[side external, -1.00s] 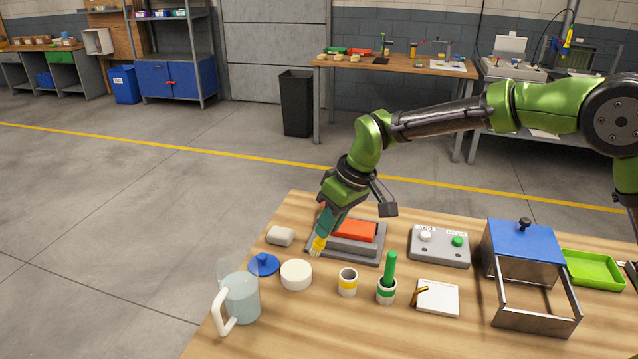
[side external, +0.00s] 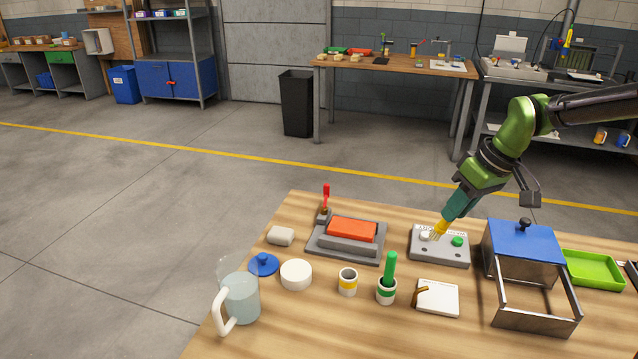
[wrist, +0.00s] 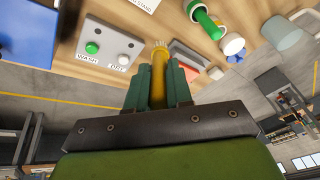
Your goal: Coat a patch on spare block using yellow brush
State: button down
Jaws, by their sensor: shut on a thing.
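My gripper (side external: 455,210) is shut on the yellow brush (side external: 438,233), which points down and left with its bristles at the white button of the grey button box (side external: 452,256); I cannot tell whether they touch. In the wrist view the brush (wrist: 159,72) stands between the teal fingers (wrist: 157,90). An orange-red block (side external: 352,229) lies on a stepped grey base (side external: 345,246). A beige block (side external: 280,236) lies left of it. No readable label shows which one is the spare block. A yellow-banded cup (side external: 347,284) stands at the front.
A green brush (side external: 390,268) stands in a green-banded cup (side external: 386,291). A white pad (side external: 437,297), white round tub (side external: 296,274), blue lid (side external: 263,264) and jug (side external: 240,298) stand nearby. A blue-lidded metal frame (side external: 524,242) and green tray (side external: 593,269) are right.

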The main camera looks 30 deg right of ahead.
dwell(0.4)
jog(key=shift+f, duration=0.4)
jog(key=w+a+r, duration=0.1)
jog(key=w+r, duration=0.2)
jog(key=w, duration=0.5)
jog(key=w+a+r, duration=0.1)
jog(key=w+r, duration=0.1)
jog(key=w, duration=0.6)
jog(key=shift+g+y, duration=0.3)
jog(key=shift+y, duration=0.1)
jog(key=shift+w+f, duration=0.1)
jog(key=shift+f, duration=2.1)
jog(key=shift+d+r, duration=0.1)
